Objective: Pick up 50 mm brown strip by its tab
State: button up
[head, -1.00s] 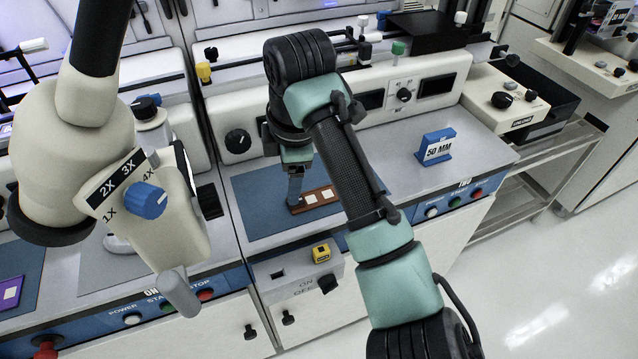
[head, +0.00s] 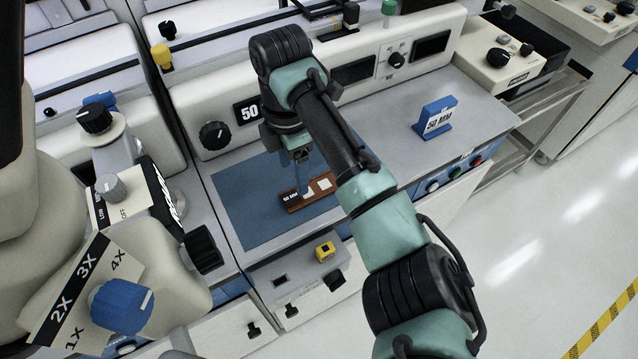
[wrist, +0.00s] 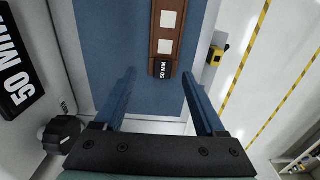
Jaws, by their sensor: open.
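The brown strip (head: 318,189) lies on the blue mat (head: 240,200) of the bench. It carries white squares and a dark end tab marked 50 MM (head: 290,198). In the wrist view the strip (wrist: 167,30) runs up from the tab (wrist: 162,69), which lies ahead of and between the finger lines.
A microscope body with a blue knob (head: 122,306) fills the left foreground. A yellow-and-black block (head: 325,251) sits on a grey box at the front edge. The machine's back panel (head: 215,110) stands behind the mat.

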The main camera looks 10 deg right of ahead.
aim_at(293, 195)
jog(key=f, duration=0.3)
jog(key=s+f, duration=0.1)
jog(key=f, duration=0.1)
jog(key=shift+a, duration=0.25)
jog(key=shift+f, duration=0.35)
grip_shut()
